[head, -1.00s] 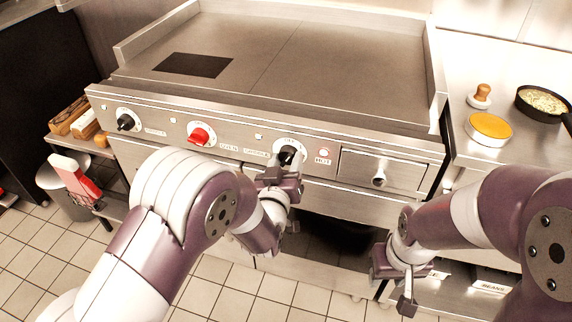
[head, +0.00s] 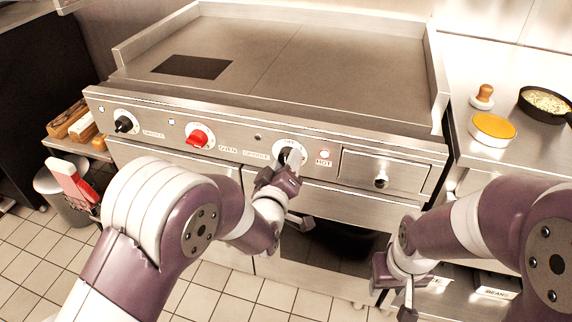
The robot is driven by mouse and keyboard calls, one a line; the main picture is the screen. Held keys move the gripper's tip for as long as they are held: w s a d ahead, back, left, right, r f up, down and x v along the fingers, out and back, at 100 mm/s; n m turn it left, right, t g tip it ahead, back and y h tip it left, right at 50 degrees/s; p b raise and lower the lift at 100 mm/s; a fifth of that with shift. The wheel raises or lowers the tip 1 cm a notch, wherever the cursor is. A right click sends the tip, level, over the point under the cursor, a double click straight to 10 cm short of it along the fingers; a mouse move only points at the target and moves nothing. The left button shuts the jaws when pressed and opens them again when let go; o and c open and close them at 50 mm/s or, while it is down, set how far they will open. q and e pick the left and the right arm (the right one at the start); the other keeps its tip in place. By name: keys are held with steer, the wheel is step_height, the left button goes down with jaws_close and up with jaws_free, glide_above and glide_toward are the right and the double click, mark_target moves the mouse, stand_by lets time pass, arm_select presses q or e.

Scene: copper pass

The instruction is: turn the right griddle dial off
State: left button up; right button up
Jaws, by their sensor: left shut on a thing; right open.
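The right griddle dial (head: 291,148) is a black knob on a white round plate at the right of the steel front panel. My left gripper (head: 290,165) is shut on it and covers its lower part. The small lamp (head: 257,137) up and left of this dial is dark. The left griddle dial (head: 124,124) is black, and the oven dial (head: 197,138) between them is red. My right gripper (head: 394,285) is open and empty, low in front of the griddle's right side.
The flat griddle top (head: 330,65) lies behind the panel. A yellow-topped round tin (head: 492,128) and a pan (head: 546,104) stand on the right counter.

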stand_by(0.3)
arm_select(q)
steer(key=o, duration=1.1)
steer(key=shift+c, duration=0.2)
steer(key=f+p+v, duration=0.1)
steer(key=v, duration=1.1)
steer(key=shift+s+r+p, duration=0.35)
steer(key=shift+s+r, duration=0.05)
steer(key=shift+r, duration=0.05)
